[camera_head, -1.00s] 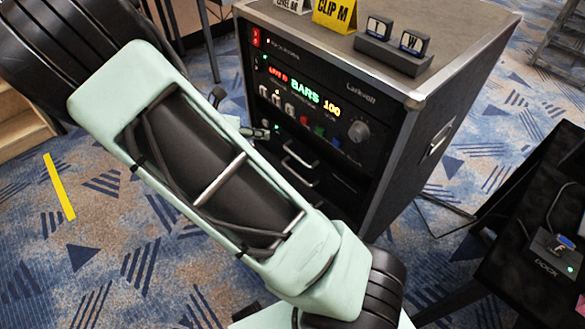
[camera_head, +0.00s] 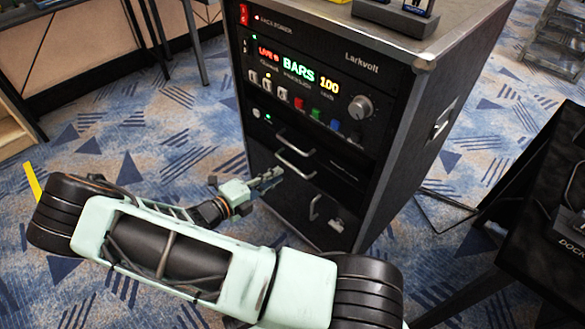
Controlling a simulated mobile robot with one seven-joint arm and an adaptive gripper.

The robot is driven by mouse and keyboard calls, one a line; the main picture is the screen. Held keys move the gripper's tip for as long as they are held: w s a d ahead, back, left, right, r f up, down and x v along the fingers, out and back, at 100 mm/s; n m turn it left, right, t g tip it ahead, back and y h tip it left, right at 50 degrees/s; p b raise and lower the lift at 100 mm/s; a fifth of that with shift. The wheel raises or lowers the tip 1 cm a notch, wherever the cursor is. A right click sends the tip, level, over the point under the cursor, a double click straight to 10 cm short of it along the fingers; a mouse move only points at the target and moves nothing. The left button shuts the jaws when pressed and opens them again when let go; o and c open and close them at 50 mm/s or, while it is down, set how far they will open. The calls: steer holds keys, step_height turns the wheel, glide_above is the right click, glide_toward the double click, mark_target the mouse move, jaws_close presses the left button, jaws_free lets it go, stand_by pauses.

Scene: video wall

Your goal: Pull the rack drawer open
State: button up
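The black rack (camera_head: 385,150) stands at the centre. Below its control panel, its dark front carries silver bar handles, one above the other: an upper handle (camera_head: 297,145) and a lower handle (camera_head: 296,166). Drawer edges are hard to make out against the black, and no drawer visibly sticks out. My gripper (camera_head: 272,178) is just left of the lower handle, pointing right toward the rack front. It looks apart from the handle, but the depth is unclear. The fingers are small and seen from the side, so their opening cannot be told. Nothing visible is held.
A curved silver handle (camera_head: 314,208) and a small metal latch (camera_head: 337,224) are lower on the rack. The control panel has a knob (camera_head: 360,107) and coloured buttons. A dark table (camera_head: 520,235) stands at the right. Carpet left of the rack is open.

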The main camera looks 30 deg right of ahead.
mark_target(291, 167)
steer(key=b+x, duration=0.1)
steer(key=x, duration=0.7)
steer(key=shift+c, duration=0.2)
jaws_close()
